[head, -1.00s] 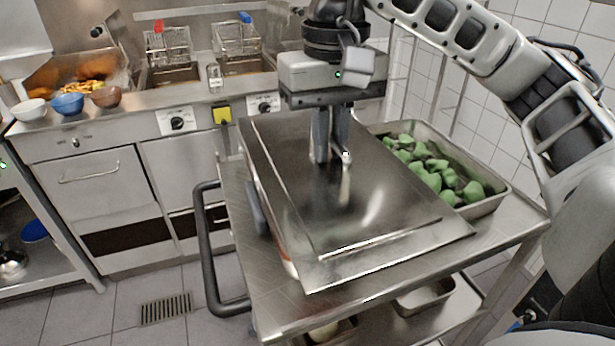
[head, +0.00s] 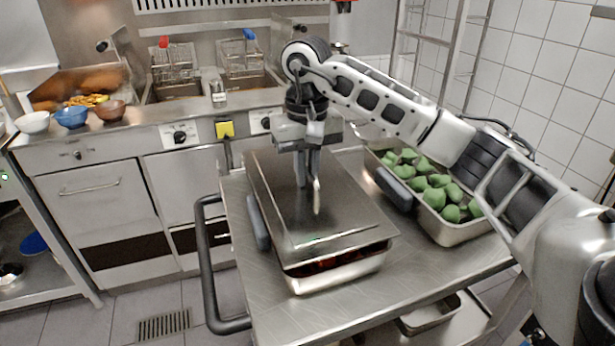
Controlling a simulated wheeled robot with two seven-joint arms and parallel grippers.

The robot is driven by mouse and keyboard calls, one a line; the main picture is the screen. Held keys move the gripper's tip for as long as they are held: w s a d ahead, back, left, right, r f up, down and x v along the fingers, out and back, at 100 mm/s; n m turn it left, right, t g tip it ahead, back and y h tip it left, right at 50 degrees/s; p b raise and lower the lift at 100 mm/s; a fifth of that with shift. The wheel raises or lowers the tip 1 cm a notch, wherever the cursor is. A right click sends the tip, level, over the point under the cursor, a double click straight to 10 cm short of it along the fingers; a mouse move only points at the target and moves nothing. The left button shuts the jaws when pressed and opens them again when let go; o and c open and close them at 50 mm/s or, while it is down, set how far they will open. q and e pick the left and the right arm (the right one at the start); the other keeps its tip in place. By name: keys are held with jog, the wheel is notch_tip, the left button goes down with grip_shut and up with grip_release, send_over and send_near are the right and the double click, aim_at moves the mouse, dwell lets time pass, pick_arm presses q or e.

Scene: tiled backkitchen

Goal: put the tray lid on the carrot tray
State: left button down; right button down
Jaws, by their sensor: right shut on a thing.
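The tray lid (head: 275,205) is a flat steel sheet over the carrot tray (head: 340,277) on the steel cart. The tray's front wall shows below the lid. Through a narrow gap at the front I see dark reddish contents; most of the tray's inside is hidden. I cannot tell whether the lid touches the rim elsewhere. My right gripper (head: 307,184) points down at the middle of the lid, shut on its upright handle (head: 316,196). My left gripper is not in view.
A steel tray of green vegetables (head: 458,232) stands to the right on the cart top (head: 425,270). A black cart handle (head: 205,270) is at the left. Fryers with baskets (head: 174,62) and several bowls (head: 70,112) are behind. The cart's front right is clear.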

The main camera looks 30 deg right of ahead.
jog(key=shift+f, duration=0.75)
jog(key=shift+f, duration=0.1)
jog(key=shift+f+b, duration=0.3)
jog(key=c, duration=1.5)
grip_release()
jog(key=shift+s, duration=0.1)
jog(key=shift+r, duration=0.1)
